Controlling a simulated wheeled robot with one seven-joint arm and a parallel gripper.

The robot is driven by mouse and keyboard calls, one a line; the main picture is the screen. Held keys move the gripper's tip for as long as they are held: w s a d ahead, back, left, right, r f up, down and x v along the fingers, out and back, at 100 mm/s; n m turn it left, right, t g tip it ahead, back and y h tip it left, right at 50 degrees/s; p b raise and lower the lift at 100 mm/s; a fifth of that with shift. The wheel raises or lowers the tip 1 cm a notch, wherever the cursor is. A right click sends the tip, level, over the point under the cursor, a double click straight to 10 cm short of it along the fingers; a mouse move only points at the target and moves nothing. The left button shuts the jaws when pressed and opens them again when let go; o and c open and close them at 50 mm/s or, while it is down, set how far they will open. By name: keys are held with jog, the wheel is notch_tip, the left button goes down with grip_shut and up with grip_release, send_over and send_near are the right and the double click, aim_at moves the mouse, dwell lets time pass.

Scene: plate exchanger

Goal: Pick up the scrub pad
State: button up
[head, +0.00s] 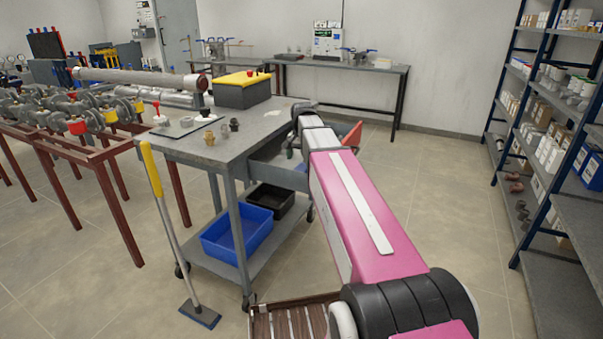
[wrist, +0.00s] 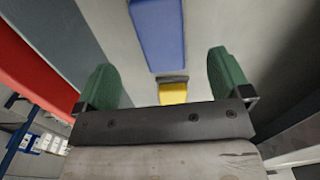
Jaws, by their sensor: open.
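My gripper (wrist: 162,62) shows in the wrist view with two green fingers spread wide apart and nothing between them in contact. A small yellow block (wrist: 173,93) with a grey edge shows beyond the gap, near the palm. It may be the scrub pad, but I cannot tell for sure. A blue flat thing (wrist: 157,35) lies just above it in the picture, over a pale grey surface. In the head view my arm reaches to the right end of the grey cart (head: 188,147), and my fingers are hidden there. I cannot make out a scrub pad in the head view.
The cart top holds a black box with a yellow lid (head: 243,79) and several small fittings. Its lower shelf holds a blue bin (head: 237,231). Blue-framed shelving (head: 535,110) stands right. Open floor (head: 440,190) lies between.

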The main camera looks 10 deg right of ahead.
aim_at(301, 168)
jog(key=shift+a+f, duration=0.2)
jog(key=shift+f, duration=2.55)
jog(key=c, duration=1)
